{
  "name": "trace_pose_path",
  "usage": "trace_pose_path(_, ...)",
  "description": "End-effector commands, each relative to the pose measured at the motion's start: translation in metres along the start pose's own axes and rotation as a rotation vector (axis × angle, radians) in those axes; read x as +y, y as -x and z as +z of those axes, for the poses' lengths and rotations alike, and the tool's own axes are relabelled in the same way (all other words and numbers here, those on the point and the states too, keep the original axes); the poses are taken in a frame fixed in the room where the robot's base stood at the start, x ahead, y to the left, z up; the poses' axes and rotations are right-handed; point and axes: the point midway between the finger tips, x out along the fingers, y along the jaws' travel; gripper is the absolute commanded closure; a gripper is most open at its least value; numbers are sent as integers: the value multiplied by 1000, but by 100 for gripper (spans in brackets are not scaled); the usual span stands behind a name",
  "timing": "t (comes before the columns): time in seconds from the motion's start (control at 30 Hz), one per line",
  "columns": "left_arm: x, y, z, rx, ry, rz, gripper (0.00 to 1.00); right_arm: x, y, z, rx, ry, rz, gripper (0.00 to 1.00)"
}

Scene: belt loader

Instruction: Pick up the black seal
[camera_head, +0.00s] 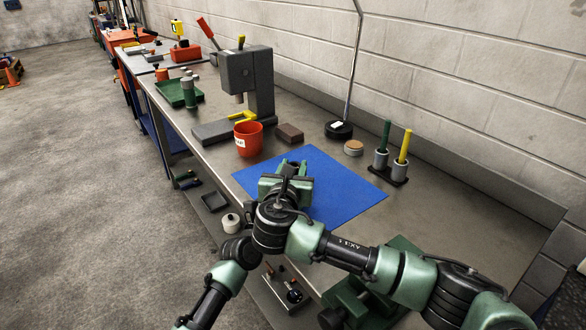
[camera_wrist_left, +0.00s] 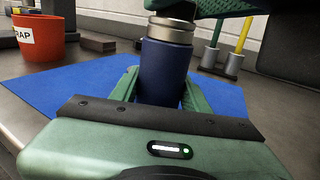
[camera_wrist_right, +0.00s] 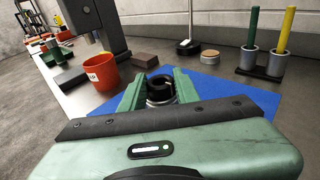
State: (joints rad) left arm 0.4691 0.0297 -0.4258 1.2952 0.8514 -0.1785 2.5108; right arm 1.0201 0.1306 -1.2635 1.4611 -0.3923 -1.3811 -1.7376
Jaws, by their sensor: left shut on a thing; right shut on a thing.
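The black seal (camera_wrist_right: 160,82) is a dark ring between the fingers of my right gripper (camera_wrist_right: 160,88) in the right wrist view, with a silvery rim just below it. My right gripper (camera_head: 291,168) is shut on it above the blue mat (camera_head: 345,190). In the left wrist view, my left gripper (camera_wrist_left: 160,88) is shut on an upright dark blue cylinder (camera_wrist_left: 164,72) with a silver metal top. The green right gripper hangs close over that top; I cannot tell whether the seal touches it. In the head view the left gripper is mostly hidden.
A red scrap cup (camera_head: 248,138), a brown block (camera_head: 289,133) and a grey press (camera_head: 250,85) stand beyond the mat. A round tan stack (camera_head: 353,147) and a holder with green and yellow pens (camera_head: 390,165) stand right. The mat's right part is clear.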

Motion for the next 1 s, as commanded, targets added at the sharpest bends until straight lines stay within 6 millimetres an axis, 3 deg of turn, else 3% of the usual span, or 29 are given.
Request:
trace_pose_path(0.27,5,1,0,-1,4,8,100,-5,-1,7,-1,0,-13,100)
trace_pose_path(0.7,3,1,-1,0,3,4,100,-2,12,86,-3,-1,-7,100)
trace_pose_path(1.0,1,0,-1,1,2,2,100,-2,14,99,1,1,-6,100)
